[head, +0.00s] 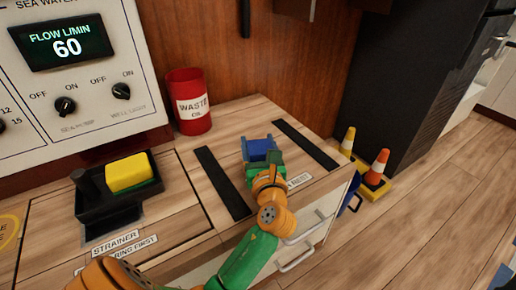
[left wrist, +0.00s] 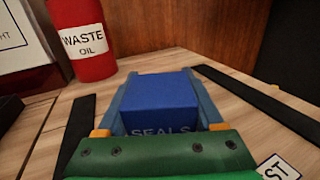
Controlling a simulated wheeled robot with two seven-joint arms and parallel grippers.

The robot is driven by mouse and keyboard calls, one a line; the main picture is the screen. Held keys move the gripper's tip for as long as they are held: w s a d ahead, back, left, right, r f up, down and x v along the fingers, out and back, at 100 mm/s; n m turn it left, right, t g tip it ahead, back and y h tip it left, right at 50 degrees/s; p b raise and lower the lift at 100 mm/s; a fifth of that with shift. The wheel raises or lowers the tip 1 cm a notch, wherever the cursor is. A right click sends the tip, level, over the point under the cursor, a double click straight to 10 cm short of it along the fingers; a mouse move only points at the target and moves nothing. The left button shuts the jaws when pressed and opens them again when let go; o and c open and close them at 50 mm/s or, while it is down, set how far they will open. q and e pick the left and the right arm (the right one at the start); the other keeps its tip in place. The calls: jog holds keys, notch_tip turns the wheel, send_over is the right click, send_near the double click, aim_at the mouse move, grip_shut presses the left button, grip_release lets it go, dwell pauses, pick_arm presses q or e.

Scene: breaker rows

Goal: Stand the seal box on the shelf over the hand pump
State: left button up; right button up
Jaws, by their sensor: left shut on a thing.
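The seal box (head: 260,149) is a small blue block over the wooden counter top, between two black strips. It also shows in the left wrist view (left wrist: 162,98), with the word SEALS on its near face. My left gripper (head: 259,144) is shut on it, with one blue finger along each side. I cannot tell whether the box rests on the counter or is just above it. The hand pump and the shelf over it are not clearly visible in either view. My right gripper is not in view.
A red waste oil can (head: 190,102) stands behind and left of the box. A black tray (head: 95,193) with a yellow sponge (head: 128,172) is at the left, below a control panel (head: 75,65). Small traffic cones (head: 378,168) stand right of the counter.

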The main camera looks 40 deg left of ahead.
pick_arm(q)
jog(key=shift+r, duration=0.15)
jog(key=shift+f, duration=0.4)
jog(key=o, duration=1.4)
jog(key=shift+r, duration=0.1)
